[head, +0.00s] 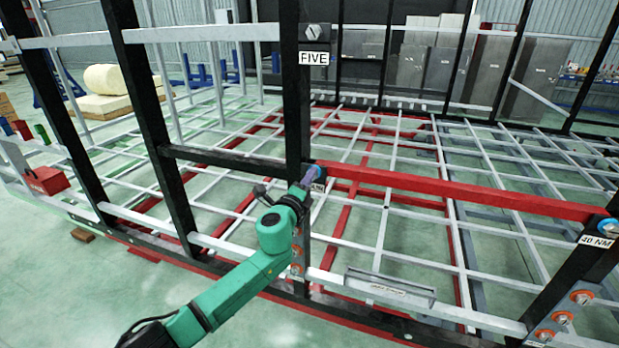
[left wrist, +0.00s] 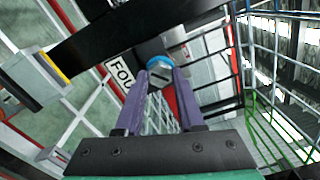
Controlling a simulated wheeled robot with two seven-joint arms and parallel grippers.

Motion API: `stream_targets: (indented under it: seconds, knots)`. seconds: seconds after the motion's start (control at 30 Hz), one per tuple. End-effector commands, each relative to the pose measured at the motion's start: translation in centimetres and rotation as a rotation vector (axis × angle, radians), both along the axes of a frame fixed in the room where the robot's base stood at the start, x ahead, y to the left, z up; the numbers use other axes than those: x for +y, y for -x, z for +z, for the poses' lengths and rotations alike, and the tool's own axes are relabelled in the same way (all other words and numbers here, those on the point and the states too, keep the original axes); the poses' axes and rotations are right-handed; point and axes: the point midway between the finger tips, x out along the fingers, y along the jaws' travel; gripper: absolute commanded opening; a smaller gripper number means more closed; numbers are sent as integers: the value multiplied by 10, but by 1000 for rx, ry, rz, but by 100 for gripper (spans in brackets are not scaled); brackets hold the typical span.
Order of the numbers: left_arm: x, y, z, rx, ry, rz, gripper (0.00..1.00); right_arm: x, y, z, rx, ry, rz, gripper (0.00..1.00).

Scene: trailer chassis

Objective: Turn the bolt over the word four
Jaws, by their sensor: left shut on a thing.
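The bolt over the word four (left wrist: 158,66) sits in a blue ring on the black post in the left wrist view. The label reading "FOU", its last letter cut off from sight, (left wrist: 121,72) is beside it. My left gripper (left wrist: 160,78) has its two purple fingers shut on the bolt. In the head view, the green left arm reaches up to the post and the gripper (head: 311,177) is at the end of the red bar. There the gripper covers most of the bolt and label. My right gripper is not in view.
A bolt (head: 313,31) over the label FIVE (head: 314,58) is higher on the same post. A blue-ringed bolt (head: 609,227) by the label 30 NM (head: 596,242) is at the right. The red bar (head: 460,189) joins the two posts. A metal tray (head: 390,288) lies on the front rail.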

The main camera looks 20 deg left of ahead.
Motion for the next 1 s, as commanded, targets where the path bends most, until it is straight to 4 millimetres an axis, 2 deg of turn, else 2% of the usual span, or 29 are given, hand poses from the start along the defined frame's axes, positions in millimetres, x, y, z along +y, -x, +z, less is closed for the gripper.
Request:
stream_targets:
  seconds: [0.03,1.0]
  knots:
    - [-1,1,-8,12,-46,-1,0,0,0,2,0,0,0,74]
    - [-1,1,-5,-50,-967,-10,0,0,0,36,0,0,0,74]
